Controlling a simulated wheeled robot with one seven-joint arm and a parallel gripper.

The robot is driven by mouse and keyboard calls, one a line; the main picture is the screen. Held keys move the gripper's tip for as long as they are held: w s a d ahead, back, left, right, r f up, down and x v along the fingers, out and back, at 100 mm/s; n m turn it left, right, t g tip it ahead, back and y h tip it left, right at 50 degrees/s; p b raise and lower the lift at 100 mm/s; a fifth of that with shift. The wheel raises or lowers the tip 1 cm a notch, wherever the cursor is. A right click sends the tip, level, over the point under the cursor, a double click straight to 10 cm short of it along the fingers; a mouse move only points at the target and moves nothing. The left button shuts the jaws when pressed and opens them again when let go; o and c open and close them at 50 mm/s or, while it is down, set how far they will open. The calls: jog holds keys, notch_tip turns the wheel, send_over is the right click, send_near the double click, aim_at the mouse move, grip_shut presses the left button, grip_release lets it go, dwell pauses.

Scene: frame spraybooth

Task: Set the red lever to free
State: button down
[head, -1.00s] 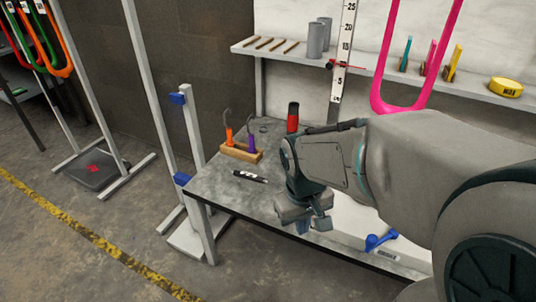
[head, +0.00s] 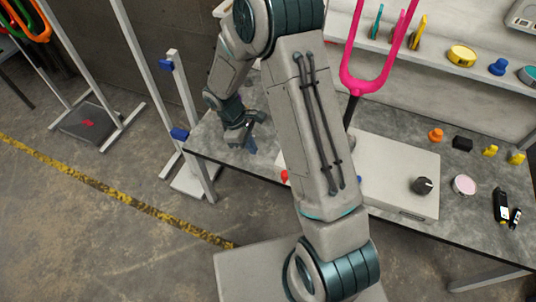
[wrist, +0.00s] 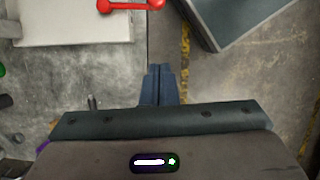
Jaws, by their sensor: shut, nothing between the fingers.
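The red lever (wrist: 122,6) shows at the top edge of the wrist view, beside the edge of a white box (wrist: 75,25). It is a bar with rounded ends, partly cut off by the frame. In the head view only a small red bit of it (head: 284,176) shows at the left of my arm. My gripper (wrist: 160,72) has its two dark blue fingers together, with nothing between them. In the head view my gripper (head: 250,148) is over the table's left end, left of the red bit and apart from it. Any lever markings cannot be read.
The white box (head: 400,175) with a black knob (head: 422,185) stands on the grey table (head: 470,215), partly behind my arm. A pink frame (head: 350,75) rises behind it. Small coloured items lie on the table's right. Floor in front is open, with yellow tape (head: 90,180).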

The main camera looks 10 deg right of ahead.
jog(key=s+d+f+p, duration=0.1)
jog(key=s+d+f, duration=0.3)
jog(key=f, duration=0.5)
jog(key=shift+d, duration=1.2)
jog(key=shift+f, duration=0.1)
jog(key=shift+d, duration=0.1)
